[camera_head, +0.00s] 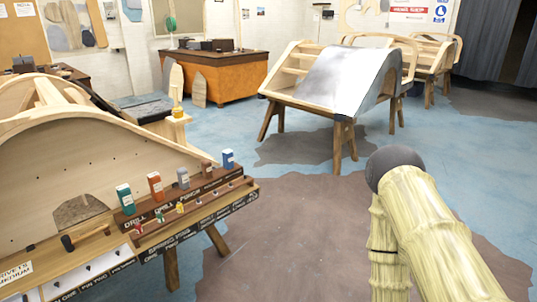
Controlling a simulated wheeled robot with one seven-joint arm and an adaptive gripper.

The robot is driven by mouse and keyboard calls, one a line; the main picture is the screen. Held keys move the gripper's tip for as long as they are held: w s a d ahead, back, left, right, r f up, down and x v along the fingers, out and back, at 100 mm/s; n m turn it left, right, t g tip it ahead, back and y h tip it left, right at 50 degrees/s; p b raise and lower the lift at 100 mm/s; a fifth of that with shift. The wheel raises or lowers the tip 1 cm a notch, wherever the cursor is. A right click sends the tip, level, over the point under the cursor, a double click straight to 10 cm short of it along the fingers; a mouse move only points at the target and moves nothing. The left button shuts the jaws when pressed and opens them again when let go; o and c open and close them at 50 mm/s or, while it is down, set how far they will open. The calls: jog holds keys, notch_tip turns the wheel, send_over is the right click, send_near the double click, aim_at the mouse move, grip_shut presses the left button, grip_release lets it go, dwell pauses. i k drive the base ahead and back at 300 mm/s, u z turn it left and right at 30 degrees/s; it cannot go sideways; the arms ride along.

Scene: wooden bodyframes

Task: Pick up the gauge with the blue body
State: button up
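A small upright blue block-shaped item (228,159) with a pale label stands at the right end of a row on the dark ledge of the workbench at left. It looks like the blue-bodied gauge, but it is too small to make out a dial. Left of it in the same row stand a grey item (183,178), an orange one (156,186) and a teal one (125,199), with a brown one between grey and blue. My gripper is not in view. Pale jointed links with a dark rounded joint, apparently my arm, show at lower right, well apart from the row.
The workbench (172,271) has a labelled front rack with small pegs and tools. A curved wooden frame (50,155) rises behind the ledge. Another wooden frame with a metal sheet (345,80) stands further back. The floor (275,235) between them is clear.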

aim_at(227, 157)
jog(key=z, duration=0.1)
jog(key=i, duration=0.95)
jog(key=u, duration=0.2)
